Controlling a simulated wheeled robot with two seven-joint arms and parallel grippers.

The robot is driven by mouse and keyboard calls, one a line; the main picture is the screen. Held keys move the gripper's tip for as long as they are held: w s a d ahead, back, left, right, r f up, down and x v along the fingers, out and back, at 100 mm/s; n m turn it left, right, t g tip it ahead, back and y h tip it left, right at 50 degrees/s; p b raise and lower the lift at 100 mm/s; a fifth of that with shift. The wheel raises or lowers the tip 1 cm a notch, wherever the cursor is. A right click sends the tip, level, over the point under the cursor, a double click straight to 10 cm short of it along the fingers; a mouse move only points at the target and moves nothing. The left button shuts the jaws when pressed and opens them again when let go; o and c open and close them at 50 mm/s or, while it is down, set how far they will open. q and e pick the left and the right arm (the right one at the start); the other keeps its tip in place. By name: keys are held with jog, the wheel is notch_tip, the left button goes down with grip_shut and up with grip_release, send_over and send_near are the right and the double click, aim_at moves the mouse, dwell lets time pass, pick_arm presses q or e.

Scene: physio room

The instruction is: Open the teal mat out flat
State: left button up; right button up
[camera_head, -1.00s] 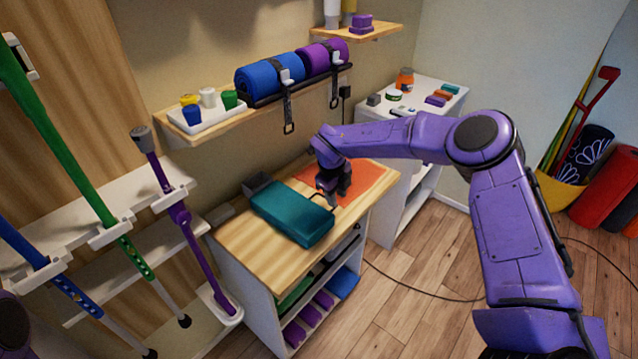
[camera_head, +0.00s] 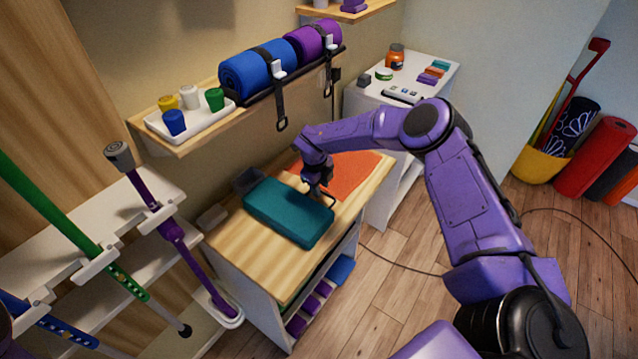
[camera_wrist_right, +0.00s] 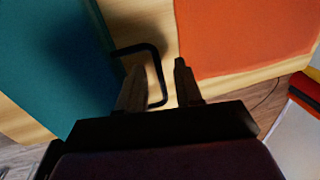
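The teal mat (camera_head: 288,212) lies folded into a thick block on the wooden top of a low cabinet (camera_head: 250,258). In the right wrist view the mat (camera_wrist_right: 50,70) fills the left side. A thin black loop (camera_wrist_right: 150,47) sticks out from its edge. My right gripper (camera_head: 319,193) points down at the mat's back right edge. In the wrist view its fingers (camera_wrist_right: 158,88) are apart, with the outer bar of the loop showing between them; contact cannot be told. My left gripper is not in view.
An orange sheet (camera_head: 347,170) lies flat behind the mat. A small grey box (camera_head: 248,180) stands at its back left. A wall shelf holds a white tray of cups (camera_head: 190,118) and rolled mats (camera_head: 258,68). The wooden top's front left is clear.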

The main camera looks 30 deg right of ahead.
jog(key=shift+f, duration=0.2)
jog(key=shift+a+r, duration=0.1)
grip_shut()
dwell(1.2)
